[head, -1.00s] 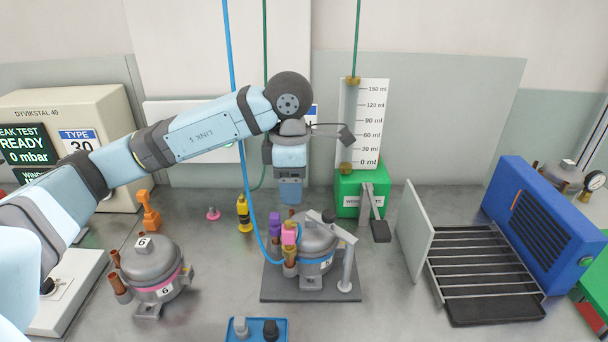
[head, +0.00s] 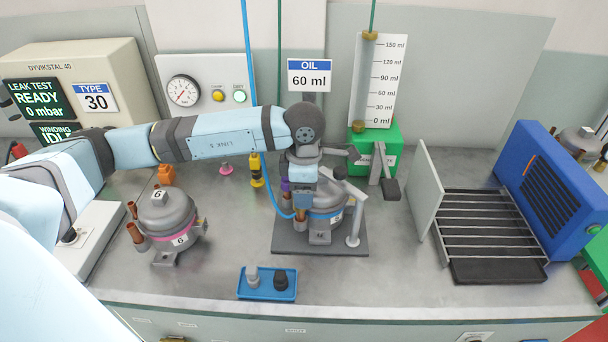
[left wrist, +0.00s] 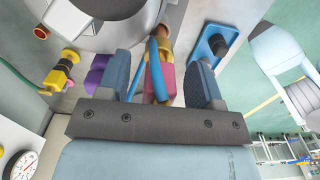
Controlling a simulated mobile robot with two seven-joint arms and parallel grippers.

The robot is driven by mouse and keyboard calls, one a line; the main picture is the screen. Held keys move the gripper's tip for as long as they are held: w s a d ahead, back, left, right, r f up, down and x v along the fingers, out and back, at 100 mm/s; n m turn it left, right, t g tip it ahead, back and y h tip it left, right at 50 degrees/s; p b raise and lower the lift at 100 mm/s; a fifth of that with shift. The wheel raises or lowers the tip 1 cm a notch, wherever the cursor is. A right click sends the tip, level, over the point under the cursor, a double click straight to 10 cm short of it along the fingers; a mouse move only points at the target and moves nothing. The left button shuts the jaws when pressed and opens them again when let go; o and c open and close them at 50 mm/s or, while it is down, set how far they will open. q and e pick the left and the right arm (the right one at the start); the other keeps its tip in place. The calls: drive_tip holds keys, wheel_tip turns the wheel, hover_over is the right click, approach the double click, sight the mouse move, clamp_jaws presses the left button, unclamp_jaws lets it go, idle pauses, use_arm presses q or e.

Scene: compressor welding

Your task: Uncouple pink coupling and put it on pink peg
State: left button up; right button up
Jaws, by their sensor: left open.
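The pink coupling (left wrist: 160,82) shows in the left wrist view, on a copper stub of the compressor (head: 328,203) with the blue band. A blue hose runs along it. My left gripper (head: 302,212) points down over the front left of this compressor and hides the pink coupling in the head view. In the left wrist view its two fingers (left wrist: 161,78) are open, one on each side of the pink coupling, with visible gaps. The pink peg (head: 226,168) stands on the bench, left of the yellow and black piece. My right gripper is not in view.
A purple coupling (head: 285,186) sits close beside my left gripper. A yellow and black piece (head: 256,172) stands behind left. A pink-banded compressor (head: 168,218) is at left, a blue tray (head: 267,293) in front. Bench around the pink peg is fairly clear.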

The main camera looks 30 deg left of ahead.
use_arm(q)
drive_tip(key=shift+f, duration=0.15)
drive_tip(key=shift+c, duration=0.4)
clamp_jaws()
drive_tip(key=c, duration=0.7)
unclamp_jaws()
drive_tip(key=shift+c, duration=0.2)
clamp_jaws()
drive_tip(key=shift+r+p, duration=0.9)
drive_tip(key=shift+r, duration=1.45)
